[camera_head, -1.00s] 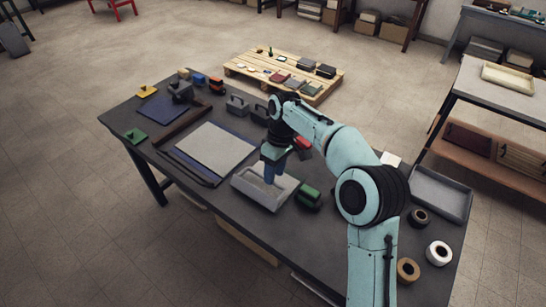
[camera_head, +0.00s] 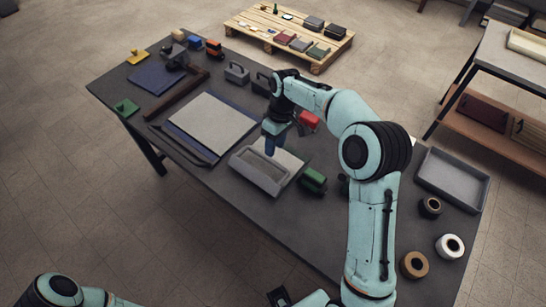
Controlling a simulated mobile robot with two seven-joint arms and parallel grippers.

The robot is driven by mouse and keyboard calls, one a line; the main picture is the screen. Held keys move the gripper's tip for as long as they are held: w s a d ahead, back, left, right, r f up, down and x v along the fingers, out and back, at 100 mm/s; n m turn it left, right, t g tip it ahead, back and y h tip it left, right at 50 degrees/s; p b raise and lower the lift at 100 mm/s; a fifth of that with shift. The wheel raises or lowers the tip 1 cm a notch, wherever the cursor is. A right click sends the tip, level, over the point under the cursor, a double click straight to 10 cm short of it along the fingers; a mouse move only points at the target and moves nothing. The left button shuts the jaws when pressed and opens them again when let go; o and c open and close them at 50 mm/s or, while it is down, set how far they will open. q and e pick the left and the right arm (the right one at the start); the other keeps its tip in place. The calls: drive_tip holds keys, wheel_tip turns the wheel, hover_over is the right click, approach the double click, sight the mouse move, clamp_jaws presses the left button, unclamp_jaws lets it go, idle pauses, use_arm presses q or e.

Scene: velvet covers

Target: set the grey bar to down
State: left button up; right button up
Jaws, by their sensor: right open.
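A long dark grey bar (camera_head: 183,144) lies along the left edge of the pale board (camera_head: 212,120) on the table; I cannot tell if this is the task's grey bar. A light grey trough-like block (camera_head: 242,160) stands right of the board. My right gripper (camera_head: 270,151) points down over this block, open, with its blue fingers close to the block's far side. I cannot tell whether they touch it.
A green block (camera_head: 313,180) and a red block (camera_head: 309,120) are beside my right gripper. A grey tray (camera_head: 452,180) and several tape rolls (camera_head: 449,246) are at right. Grey handled blocks (camera_head: 236,73) stand behind the board.

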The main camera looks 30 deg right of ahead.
drive_tip(key=shift+s+a+f, duration=0.1)
drive_tip(key=shift+a+f, duration=0.15)
drive_tip(key=shift+f, duration=1.15)
drive_tip(key=shift+s+a+f, duration=0.1)
drive_tip(key=shift+a+f, duration=0.1)
drive_tip(key=shift+f, duration=1.15)
clamp_jaws()
